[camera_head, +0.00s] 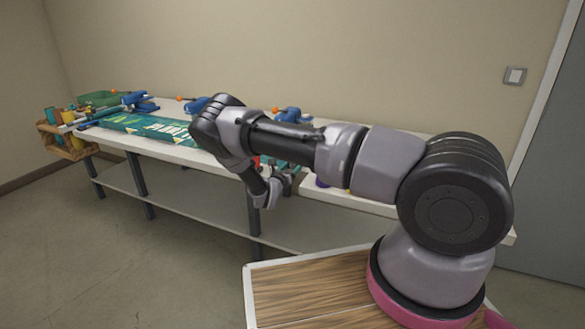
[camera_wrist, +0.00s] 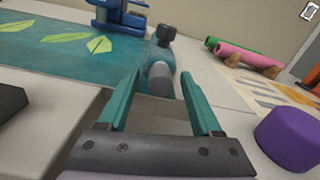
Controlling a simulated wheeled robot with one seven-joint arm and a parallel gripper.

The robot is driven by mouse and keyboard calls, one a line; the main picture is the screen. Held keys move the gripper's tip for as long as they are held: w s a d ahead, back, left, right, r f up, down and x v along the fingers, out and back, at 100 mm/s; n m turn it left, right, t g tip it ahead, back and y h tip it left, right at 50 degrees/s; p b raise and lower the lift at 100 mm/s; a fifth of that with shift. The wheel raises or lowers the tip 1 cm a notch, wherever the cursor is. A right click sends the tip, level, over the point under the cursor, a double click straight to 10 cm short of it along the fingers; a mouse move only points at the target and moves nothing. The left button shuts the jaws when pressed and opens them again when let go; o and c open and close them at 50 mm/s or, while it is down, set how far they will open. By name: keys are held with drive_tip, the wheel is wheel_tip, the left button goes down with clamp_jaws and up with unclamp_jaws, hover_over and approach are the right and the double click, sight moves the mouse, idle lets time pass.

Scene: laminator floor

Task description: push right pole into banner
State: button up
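The teal banner (camera_head: 150,125) lies flat on the long white table, and its end with pale green leaves (camera_wrist: 75,42) shows at left in the wrist view. A grey and teal rod-like piece with a dark knob, seemingly the right pole's near end (camera_wrist: 160,75), is just beyond my fingertips beside the banner's edge. Whether it is inside the banner's edge I cannot tell. My gripper (camera_wrist: 160,85) has its two teal fingers spread apart, with nothing clearly clamped between them. In the head view my gripper (camera_head: 277,183) is at the table's front edge, partly hidden by my arm.
Blue clamps (camera_wrist: 120,14) stand along the table's back. A purple cylinder (camera_wrist: 290,138) is close at right. Pink (camera_wrist: 248,55) and green (camera_wrist: 260,46) rolls lie behind it. A wooden crate (camera_head: 68,148) and a green bin (camera_head: 100,98) are at the far left.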

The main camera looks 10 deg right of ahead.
drive_tip(key=v, duration=1)
drive_tip(key=shift+s+a, duration=0.2)
drive_tip(key=shift+s, duration=0.15)
drive_tip(key=s+d+r+m+g+y, duration=0.1)
drive_tip(key=s+d+r+m+g, duration=0.35)
drive_tip(key=r+m, duration=0.3)
drive_tip(key=s+d+r+m+g, duration=0.4)
drive_tip(key=r+m+g, duration=0.15)
drive_tip(key=r, duration=0.25)
drive_tip(key=s+d+r+m+g+y, duration=0.1)
drive_tip(key=s+d+r+m+g, duration=0.35)
drive_tip(key=r+m, duration=0.35)
drive_tip(key=s+a+r+m+t+y, duration=0.2)
drive_tip(key=s+r+m+y, duration=0.3)
drive_tip(key=s+r, duration=0.6)
drive_tip(key=s+a+r+m+t+y, duration=0.2)
drive_tip(key=s+r+m+t+y, duration=0.3)
drive_tip(key=s+r+m, duration=0.3)
drive_tip(key=s+r, duration=0.3)
drive_tip(key=r, duration=0.1)
drive_tip(key=shift+s+m+y, duration=0.3)
drive_tip(key=shift+s+m, duration=0.05)
drive_tip(key=shift+m, duration=0.05)
idle(1.2)
